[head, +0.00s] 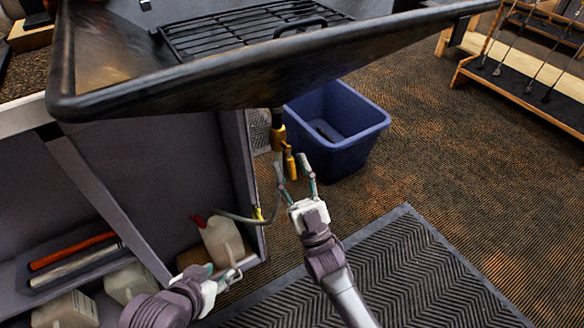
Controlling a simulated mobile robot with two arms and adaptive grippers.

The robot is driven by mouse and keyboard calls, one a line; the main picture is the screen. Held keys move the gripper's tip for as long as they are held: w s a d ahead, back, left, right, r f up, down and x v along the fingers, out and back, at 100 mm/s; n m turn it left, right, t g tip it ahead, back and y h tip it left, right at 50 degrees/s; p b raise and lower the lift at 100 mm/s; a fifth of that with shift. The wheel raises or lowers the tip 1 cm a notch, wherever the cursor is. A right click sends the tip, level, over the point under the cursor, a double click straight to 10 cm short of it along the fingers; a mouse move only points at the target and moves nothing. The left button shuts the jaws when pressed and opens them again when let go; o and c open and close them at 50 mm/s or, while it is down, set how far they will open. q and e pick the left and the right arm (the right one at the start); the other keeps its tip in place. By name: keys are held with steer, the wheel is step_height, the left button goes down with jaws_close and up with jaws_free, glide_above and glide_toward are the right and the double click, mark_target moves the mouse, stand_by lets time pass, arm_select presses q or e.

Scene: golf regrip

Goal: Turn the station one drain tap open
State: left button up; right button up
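The drain tap (278,137) is a brass-coloured fitting hanging under the dark, shallow station tray (350,50). Its short yellow-brass lever (291,164) points downward beside the outlet. My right gripper (292,162) is raised from below with its fingers spread, one on each side of the lever as seen here. I cannot tell whether either finger touches it. My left gripper (222,270) is low at the left, apart from the tap, with its fingers spread near a white jug (222,240). A grey hose (240,218) runs near the jug and below the tap.
A blue bin (340,125) stands on the carpet behind the tap. A black grate (250,30) lies on the tray. An open cabinet (160,165) holds jugs and rolls at the left. A ribbed mat (410,275) lies in front, and a club rack (530,75) stands far right.

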steer(key=v, duration=1.2)
stand_by(0.4)
